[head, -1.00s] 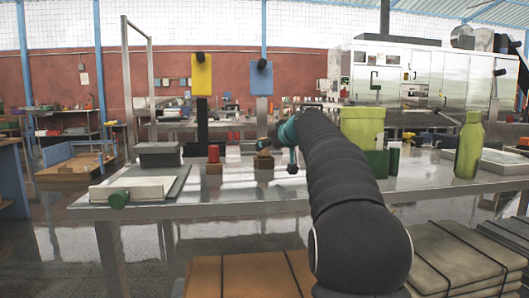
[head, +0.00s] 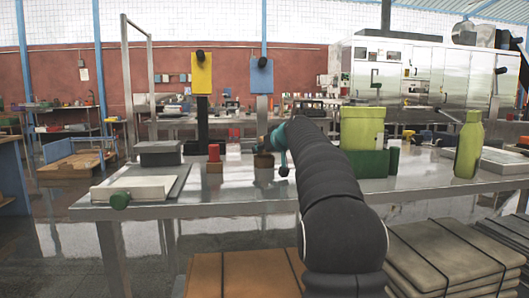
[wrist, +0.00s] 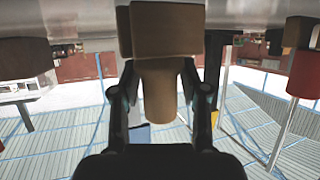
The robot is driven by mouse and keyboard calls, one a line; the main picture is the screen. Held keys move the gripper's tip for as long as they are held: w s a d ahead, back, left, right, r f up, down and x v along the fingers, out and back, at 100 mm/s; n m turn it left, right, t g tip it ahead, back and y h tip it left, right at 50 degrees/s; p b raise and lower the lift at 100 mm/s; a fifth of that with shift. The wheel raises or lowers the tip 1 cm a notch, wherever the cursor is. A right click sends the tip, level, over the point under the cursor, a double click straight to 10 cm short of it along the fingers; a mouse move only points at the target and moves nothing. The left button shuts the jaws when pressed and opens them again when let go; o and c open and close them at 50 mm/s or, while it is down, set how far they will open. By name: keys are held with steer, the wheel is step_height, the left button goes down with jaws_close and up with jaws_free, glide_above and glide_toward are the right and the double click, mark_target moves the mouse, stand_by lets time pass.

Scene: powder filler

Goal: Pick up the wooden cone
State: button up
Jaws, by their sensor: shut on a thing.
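The wooden cone (wrist: 160,92) is tan and tapered. In the wrist view, which is upside down, it stands between the two dark fingers of my gripper (wrist: 160,78), which is shut on it. A wider brown wooden block (wrist: 165,30) meets the cone's wide end. In the head view a small brown wooden piece (head: 263,161) shows at the table's middle, beside the teal part of my gripper (head: 272,143). The cone's outline is partly hidden there, and I cannot tell whether the block rests on the table.
A red cylinder on a wooden block (head: 214,167) stands just left. A yellow panel (head: 202,74) and a blue panel (head: 262,77) stand behind. Green containers (head: 362,128) and a green bottle (head: 468,146) are at right.

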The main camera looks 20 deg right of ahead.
steer(key=shift+r, duration=0.1)
step_height(320, 180, up, 10)
steer(key=shift+f+p, duration=0.1)
steer(key=shift+p, duration=0.75)
steer(key=shift+f+b, duration=0.85)
steer(key=shift+f, duration=4.15)
